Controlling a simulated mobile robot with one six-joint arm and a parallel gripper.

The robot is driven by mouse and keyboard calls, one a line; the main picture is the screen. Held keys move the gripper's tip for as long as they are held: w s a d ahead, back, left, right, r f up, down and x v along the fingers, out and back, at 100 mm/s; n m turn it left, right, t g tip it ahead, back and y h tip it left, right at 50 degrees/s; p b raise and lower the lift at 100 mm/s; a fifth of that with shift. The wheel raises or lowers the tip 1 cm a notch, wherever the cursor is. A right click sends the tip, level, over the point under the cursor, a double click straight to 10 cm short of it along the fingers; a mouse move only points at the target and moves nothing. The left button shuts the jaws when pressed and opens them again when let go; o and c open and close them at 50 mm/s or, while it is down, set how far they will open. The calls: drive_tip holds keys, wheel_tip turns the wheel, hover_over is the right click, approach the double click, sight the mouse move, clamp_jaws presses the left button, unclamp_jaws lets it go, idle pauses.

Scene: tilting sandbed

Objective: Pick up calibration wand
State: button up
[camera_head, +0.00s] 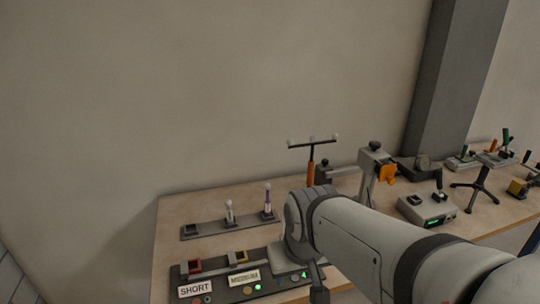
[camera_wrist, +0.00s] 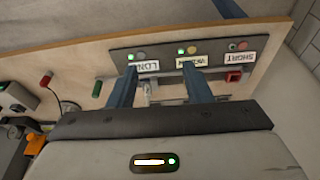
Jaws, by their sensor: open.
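The calibration wand (camera_head: 311,165) stands upright at the back of the bench in the head view. It has an orange handle and a dark crossbar with pale balls. Its lower end is hidden behind my arm. I cannot make it out with certainty in the wrist view. My gripper (camera_wrist: 160,72) is open, with two blue fingers spread over the front labelled panel. Nothing is held between them. In the head view my arm covers most of the gripper, which is in front of the wand and apart from it.
A labelled panel (camera_head: 215,292) with coloured sockets and lights lies at the bench front left. Behind it a grey rack (camera_head: 205,228) holds two small upright pieces. A clamp stand (camera_head: 370,165) with an orange knob is right of the wand. A grey meter box (camera_head: 427,209) stands further right.

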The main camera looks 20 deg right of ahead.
drive_tip(key=w+d+f+m+t+h+b, duration=0.15)
drive_tip(key=w+d+t, duration=0.35)
drive_tip(key=w, duration=0.8)
drive_tip(key=w+d+f+t+b, duration=0.15)
drive_tip(key=w+d, duration=0.45)
drive_tip(key=w, duration=0.7)
drive_tip(key=t+b, duration=0.2)
drive_tip(key=t, duration=0.6)
approach(312, 170)
drive_tip(key=w, duration=0.3)
drive_tip(key=shift+h, duration=0.25)
drive_tip(key=w, duration=0.2)
drive_tip(key=w+p, duration=0.1)
drive_tip(key=w, duration=0.2)
drive_tip(key=w+d+p, duration=0.1)
drive_tip(key=w, duration=0.2)
drive_tip(key=shift+c, duration=0.2)
drive_tip(key=c, duration=0.9)
